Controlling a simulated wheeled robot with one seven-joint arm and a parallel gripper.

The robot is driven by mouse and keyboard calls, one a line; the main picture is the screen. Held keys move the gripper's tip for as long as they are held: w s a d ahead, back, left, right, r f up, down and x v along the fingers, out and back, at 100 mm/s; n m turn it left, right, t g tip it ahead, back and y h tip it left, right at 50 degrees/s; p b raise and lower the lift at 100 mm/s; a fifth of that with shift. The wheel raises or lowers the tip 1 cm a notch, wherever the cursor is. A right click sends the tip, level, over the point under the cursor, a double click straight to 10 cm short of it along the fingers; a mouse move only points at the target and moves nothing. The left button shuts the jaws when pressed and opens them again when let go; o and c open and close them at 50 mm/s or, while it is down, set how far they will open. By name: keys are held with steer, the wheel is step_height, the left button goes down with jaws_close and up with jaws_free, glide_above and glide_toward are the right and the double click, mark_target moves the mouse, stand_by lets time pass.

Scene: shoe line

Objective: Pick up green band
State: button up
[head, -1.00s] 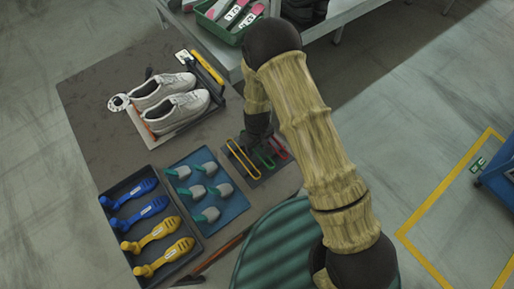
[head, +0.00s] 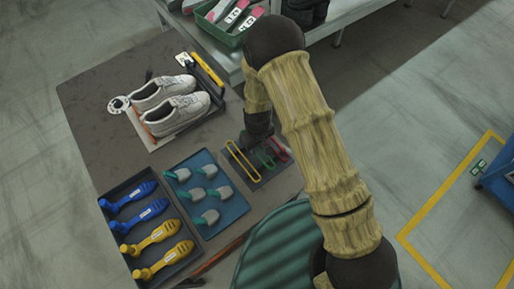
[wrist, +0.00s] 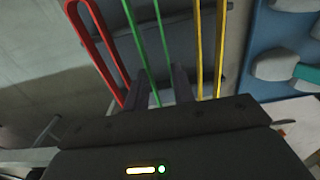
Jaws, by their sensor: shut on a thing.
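The green band (head: 265,157) is a narrow loop between the yellow band (head: 242,161) and the red band (head: 280,148) at the dark mat. My gripper (head: 258,139) is over its far end, partly hidden behind my arm. In the wrist view, the two dark fingers of my gripper (wrist: 160,88) stand on either side of the green band (wrist: 139,42) and are shut on it. The red band (wrist: 97,50) is left of the fingers and the yellow band (wrist: 209,50) right of them. I cannot tell whether the green band is clear of the mat.
The dark mat (head: 262,181) lies beside a blue tray (head: 228,218) of grey-and-teal pieces. A dark tray (head: 187,263) holds blue and yellow shoe forms. White shoes (head: 170,102) stand behind. A green crate (head: 228,39) is on the bench at the back.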

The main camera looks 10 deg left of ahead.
step_height(320, 180, up, 8)
steer(key=b, duration=0.1)
steer(key=shift+r, duration=0.25)
steer(key=shift+r, duration=0.1)
stand_by(0.4)
